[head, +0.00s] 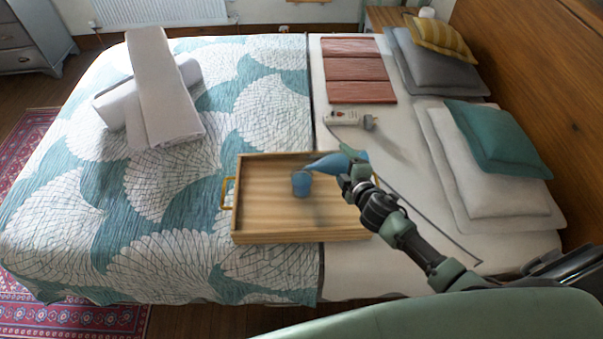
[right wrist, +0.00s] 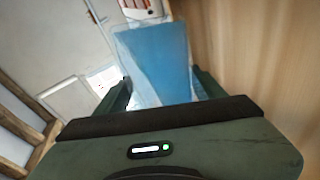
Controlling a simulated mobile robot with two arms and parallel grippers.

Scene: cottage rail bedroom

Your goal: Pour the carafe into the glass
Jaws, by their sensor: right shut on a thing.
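The blue carafe (head: 328,163) is tipped over on its side above the wooden tray (head: 265,222), its narrow end pointing left. The small blue glass (head: 301,184) stands upright on the tray, just below and left of that end. My right gripper (head: 352,178) is shut on the carafe from the right. In the right wrist view the carafe (right wrist: 157,62) lies between the two fingers of the gripper (right wrist: 165,88). I cannot tell whether liquid is flowing or how full the glass is. My left gripper is not in view.
The tray has a raised rim and yellow handles (head: 227,193) and lies on the bed. A power strip (head: 343,118) with a plug lies behind it. The quilt left of the tray is clear.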

